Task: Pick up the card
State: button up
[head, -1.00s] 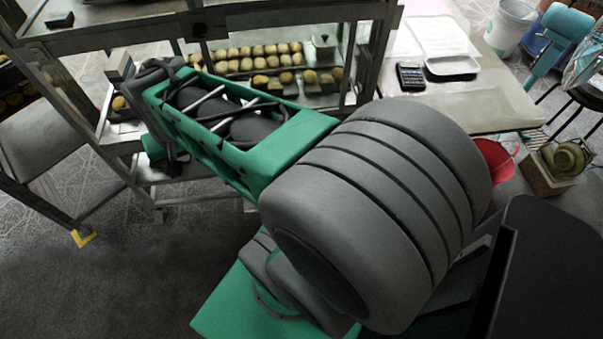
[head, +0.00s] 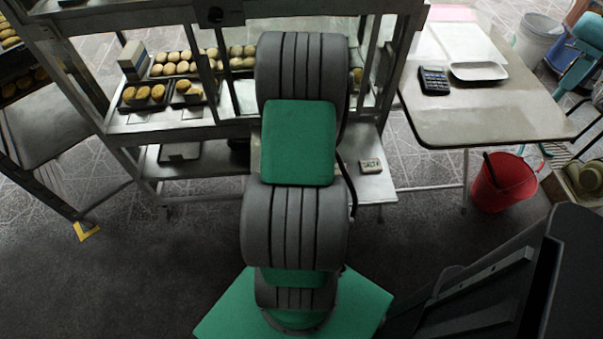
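A small white card (head: 370,166) with dark lettering, seemingly "SALTY", lies on the lower shelf (head: 362,189) of the metal rack, near its right end. It is just right of my arm, which stands upright in the middle of the head view. My gripper does not show; my own arm links hide the area behind them. I cannot see what it holds, if anything, or how far it is from the card.
The metal rack (head: 211,132) carries trays of several pastries and a small upright box (head: 134,60). On the right, a table (head: 480,118) holds a calculator (head: 433,80) and a white tray (head: 480,71). A red bucket (head: 503,182) stands below. Dark floor is open in front.

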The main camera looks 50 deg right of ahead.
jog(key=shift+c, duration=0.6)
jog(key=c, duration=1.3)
